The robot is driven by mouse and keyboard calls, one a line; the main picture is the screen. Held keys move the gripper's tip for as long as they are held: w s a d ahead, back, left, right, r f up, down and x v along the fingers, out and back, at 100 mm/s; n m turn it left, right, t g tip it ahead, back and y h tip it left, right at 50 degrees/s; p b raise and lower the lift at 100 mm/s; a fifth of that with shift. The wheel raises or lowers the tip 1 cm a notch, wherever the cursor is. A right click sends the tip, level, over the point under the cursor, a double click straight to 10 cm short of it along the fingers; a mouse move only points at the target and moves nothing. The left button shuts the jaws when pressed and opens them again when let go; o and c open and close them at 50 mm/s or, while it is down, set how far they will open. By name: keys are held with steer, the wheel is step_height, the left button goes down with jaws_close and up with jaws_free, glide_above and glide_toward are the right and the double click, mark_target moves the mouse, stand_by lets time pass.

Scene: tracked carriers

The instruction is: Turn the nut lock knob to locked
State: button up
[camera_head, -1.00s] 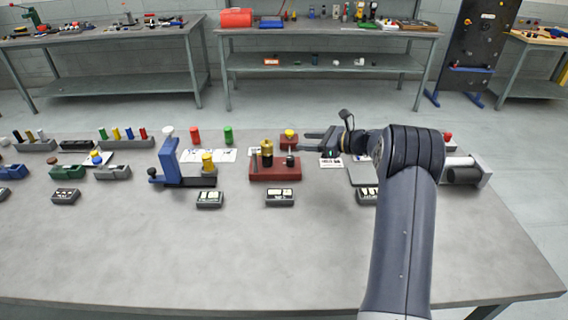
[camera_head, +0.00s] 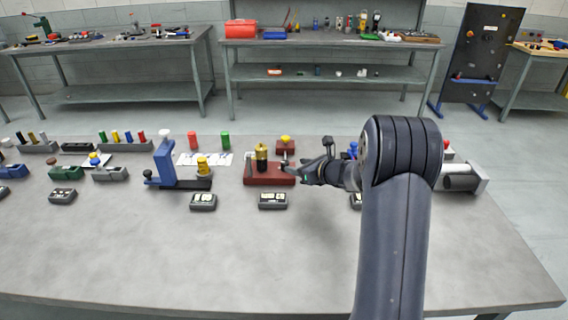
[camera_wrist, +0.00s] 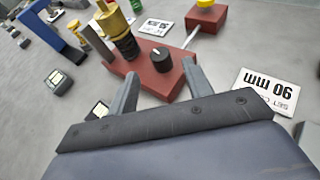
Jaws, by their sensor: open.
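The nut lock knob is most likely the black knob (camera_wrist: 161,57) with a white mark, on a red block (camera_wrist: 150,82) that also carries a brass threaded post (camera_wrist: 118,30). In the head view the red block (camera_head: 262,180) stands mid-table with the brass post (camera_head: 262,158) on it; the knob is largely hidden there by my gripper. My gripper (camera_wrist: 162,80) is open, its fingers pointing at the block with the knob just beyond and between the fingertips. In the head view my gripper (camera_head: 300,172) is at the block's right end. Contact with the knob cannot be told.
A blue stand (camera_head: 164,164) with a yellow-topped part is left of the block. A red block with a yellow top (camera_head: 285,146) is behind it. A small dark display box (camera_head: 272,201) lies in front. A "90 mm" card (camera_wrist: 268,90) lies right. The front table area is clear.

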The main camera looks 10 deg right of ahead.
mark_target(286, 162)
steer(key=p+x, duration=0.1)
steer(key=x, duration=0.6)
steer(key=shift+w+a, duration=0.1)
steer(key=shift+w, duration=0.15)
steer(key=shift+c, duration=0.6)
steer(key=c, duration=0.9)
steer(key=shift+o, duration=0.2)
steer(key=shift+r+n+y+p, duration=0.15)
steer(key=shift+n+y+p, duration=0.25)
steer(key=shift+p, duration=0.1)
steer(key=shift+n+g+y+p, duration=0.3)
steer(key=shift+n+g+y, duration=0.7)
steer(key=shift+n, duration=0.1)
